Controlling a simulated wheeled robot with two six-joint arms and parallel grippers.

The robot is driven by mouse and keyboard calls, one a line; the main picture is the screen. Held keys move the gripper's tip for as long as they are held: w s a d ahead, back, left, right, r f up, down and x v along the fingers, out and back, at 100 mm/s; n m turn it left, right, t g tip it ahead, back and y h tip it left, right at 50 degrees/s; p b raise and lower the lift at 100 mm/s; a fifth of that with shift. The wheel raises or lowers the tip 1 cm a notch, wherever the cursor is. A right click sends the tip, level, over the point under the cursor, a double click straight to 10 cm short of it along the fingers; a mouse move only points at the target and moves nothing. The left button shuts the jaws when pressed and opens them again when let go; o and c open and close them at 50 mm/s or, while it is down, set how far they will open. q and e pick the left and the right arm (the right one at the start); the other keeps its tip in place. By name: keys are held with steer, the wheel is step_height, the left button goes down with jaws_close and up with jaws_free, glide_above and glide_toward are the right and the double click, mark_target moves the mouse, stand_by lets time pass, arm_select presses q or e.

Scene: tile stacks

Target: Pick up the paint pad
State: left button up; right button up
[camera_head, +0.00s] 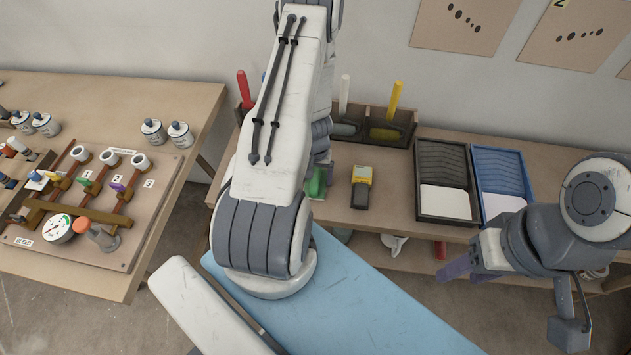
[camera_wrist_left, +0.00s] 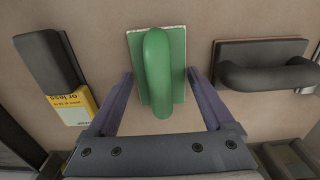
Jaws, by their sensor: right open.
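The paint pad, which I take to be the green block with a rounded green handle and a pale rim, lies flat on the bench; it shows in the left wrist view (camera_wrist_left: 158,75) and partly behind my arm in the head view (camera_head: 316,183). My left gripper (camera_wrist_left: 160,95) is open, with its purple fingers on either side of the green handle and gaps visible on both sides. In the head view my left arm hides that gripper. My right gripper (camera_head: 465,272) is open and empty at the lower right, in front of the bench.
A yellow and black tool (camera_head: 361,187) lies right of the pad. A black-handled float (camera_wrist_left: 262,75) lies on its other side. A black tray (camera_head: 424,208) and a blue tray (camera_head: 476,152) stand further right. Holders with coloured handles (camera_head: 396,98) line the back.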

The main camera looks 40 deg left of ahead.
mark_target(316, 175)
arm_select(q)
steer(key=c, duration=0.7)
step_height(316, 175, up, 10)
steer(key=p, duration=1)
steer(key=shift+c, duration=0.2)
steer(key=o, duration=0.8)
steer(key=c, duration=0.5)
